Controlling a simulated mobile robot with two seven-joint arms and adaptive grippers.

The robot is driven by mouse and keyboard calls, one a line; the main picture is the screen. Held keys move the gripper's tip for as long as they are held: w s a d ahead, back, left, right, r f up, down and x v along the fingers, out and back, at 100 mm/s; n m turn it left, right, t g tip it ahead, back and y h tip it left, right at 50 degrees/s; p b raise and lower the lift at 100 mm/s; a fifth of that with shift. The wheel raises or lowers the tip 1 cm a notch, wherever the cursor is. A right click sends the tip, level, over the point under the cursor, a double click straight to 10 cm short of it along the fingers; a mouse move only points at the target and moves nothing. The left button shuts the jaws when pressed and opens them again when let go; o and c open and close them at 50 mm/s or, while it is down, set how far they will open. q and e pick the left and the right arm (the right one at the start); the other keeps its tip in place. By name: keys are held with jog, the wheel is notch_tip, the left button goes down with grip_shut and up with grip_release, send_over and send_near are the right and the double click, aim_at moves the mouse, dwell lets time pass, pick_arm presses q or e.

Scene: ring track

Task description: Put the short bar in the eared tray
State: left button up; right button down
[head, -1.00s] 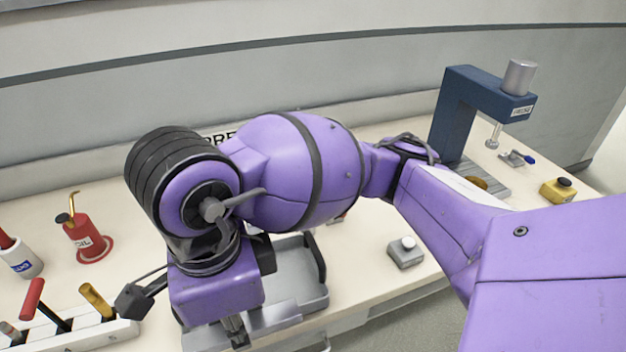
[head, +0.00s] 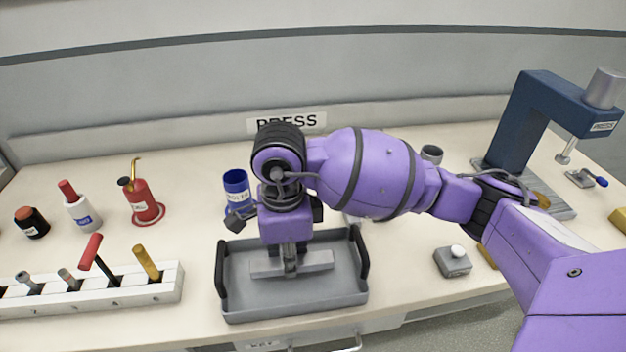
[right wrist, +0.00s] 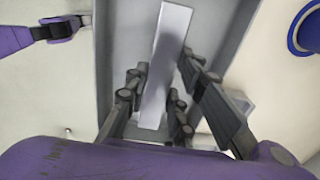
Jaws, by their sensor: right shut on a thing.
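The short bar (head: 318,262) is a plain grey block. My right gripper (head: 290,266) is shut on it near its middle, pointing down. In the right wrist view the bar (right wrist: 166,60) lies between the two dark fingers (right wrist: 160,98). The eared tray (head: 295,304) is grey and shallow, with a black handle at its left and right ends. The gripper and bar are over the tray's inside, within its rim. I cannot tell whether the bar touches the tray floor. My left gripper does not show in the head view.
A blue cup (head: 236,186) stands behind the tray. A white rack (head: 130,296) with several tools is at the left, with red and dark containers behind it. A grey button box (head: 453,262) is right of the tray, and a blue press (head: 520,120) is at the back right.

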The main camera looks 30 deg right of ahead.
jog(key=shift+w+f, duration=0.1)
jog(key=shift+f, duration=1.4)
jog(key=shift+f, duration=0.1)
jog(key=shift+f, duration=0.15)
jog(key=c, duration=1.5)
grip_release()
notch_tip(320, 180, up, 13)
jog(key=shift+f, duration=0.2)
